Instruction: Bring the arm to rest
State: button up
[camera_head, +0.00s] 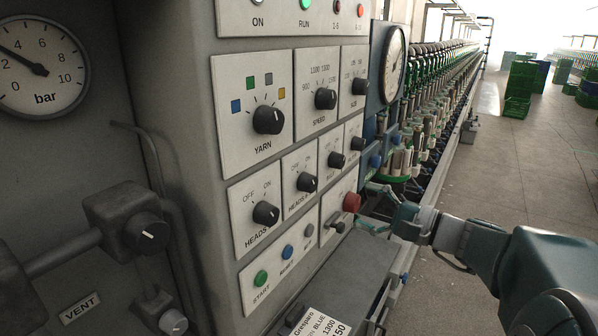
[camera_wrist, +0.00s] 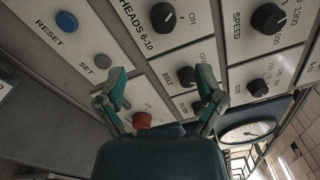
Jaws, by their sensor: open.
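My gripper (camera_head: 372,207) is at the end of my arm, which reaches in from the right in the head view. It is in front of the lower right part of the control panel, close to the red button (camera_head: 351,202). In the wrist view my gripper (camera_wrist: 162,90) shows two green fingers spread apart with nothing between them. I cannot tell whether a finger touches the panel.
The panel carries a YARN knob (camera_head: 268,120), a HEADS knob (camera_head: 266,213) and a START button (camera_head: 261,279). A ledge (camera_head: 345,275) with a label card (camera_head: 322,325) juts out below. A pressure gauge (camera_head: 40,68) is at left. The aisle floor (camera_head: 510,160) at right is open.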

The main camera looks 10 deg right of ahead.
jog(key=s+a+f+n+g+h, duration=0.2)
jog(key=s+a+f+n+g, duration=0.15)
jog(key=s+a, duration=0.2)
jog(key=s+a+f+n+g+h, duration=0.1)
jog(key=s+a+f+n+g, duration=0.1)
jog(key=s+a+f+g, duration=0.3)
jog(key=s+d+f+n+h, duration=0.2)
jog(key=s+f+n+h, duration=0.2)
jog(key=s+n+h, duration=0.4)
jog(key=shift+s+t+h, duration=0.45)
jog(key=shift+h, duration=0.45)
jog(key=shift+a, duration=0.15)
